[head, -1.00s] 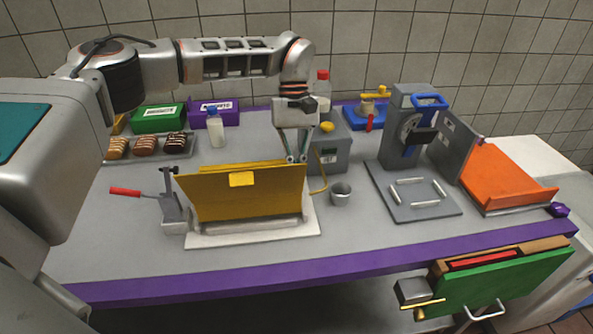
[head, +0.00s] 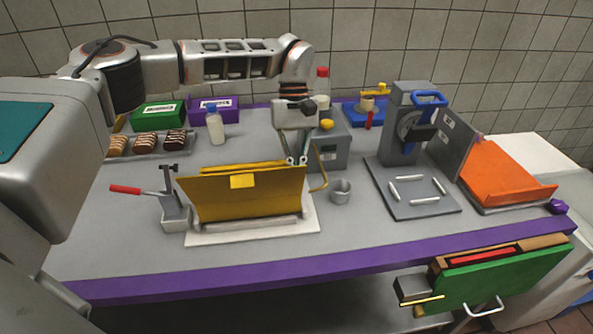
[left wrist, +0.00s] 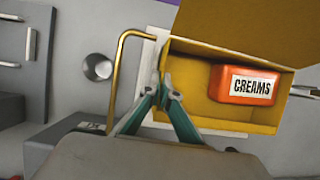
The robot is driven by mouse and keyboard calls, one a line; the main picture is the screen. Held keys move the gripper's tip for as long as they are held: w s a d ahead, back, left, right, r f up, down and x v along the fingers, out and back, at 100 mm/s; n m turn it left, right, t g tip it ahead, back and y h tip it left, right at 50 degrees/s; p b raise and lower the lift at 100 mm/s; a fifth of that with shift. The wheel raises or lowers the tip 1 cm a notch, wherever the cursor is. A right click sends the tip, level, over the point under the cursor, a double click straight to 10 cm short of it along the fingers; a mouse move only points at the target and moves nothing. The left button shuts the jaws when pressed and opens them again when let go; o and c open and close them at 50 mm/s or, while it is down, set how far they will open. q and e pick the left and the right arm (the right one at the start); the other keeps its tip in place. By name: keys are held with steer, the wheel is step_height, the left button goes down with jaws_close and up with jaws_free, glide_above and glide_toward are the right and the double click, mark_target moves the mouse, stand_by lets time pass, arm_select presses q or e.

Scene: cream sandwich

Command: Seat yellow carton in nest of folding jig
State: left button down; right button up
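The yellow carton (head: 218,200) is on a white board at the middle-left of the table in the head view, its lid open. In the left wrist view the carton (left wrist: 207,108) holds an orange box labelled CREAMS (left wrist: 225,84). My left gripper (head: 297,161) is at its back right corner. In the wrist view my fingertips (left wrist: 163,88) lie close together, one each side of the side wall, and seem to pinch it. The folding jig's white base (head: 250,237) shows beneath; the nest and carton bottom are hidden. My right gripper is out of view.
A red-handled clamp (head: 172,215) stands left of the carton. A bent brass rod (head: 324,178) and grey cup (head: 340,191) are at its right. A grey press (head: 402,112) and orange tray (head: 497,178) stand farther right. The front strip is clear.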

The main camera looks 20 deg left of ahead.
arm_select(q)
steer(key=shift+f, duration=1.05)
steer(key=c, duration=2.2)
jaws_free()
steer(key=v, duration=1.2)
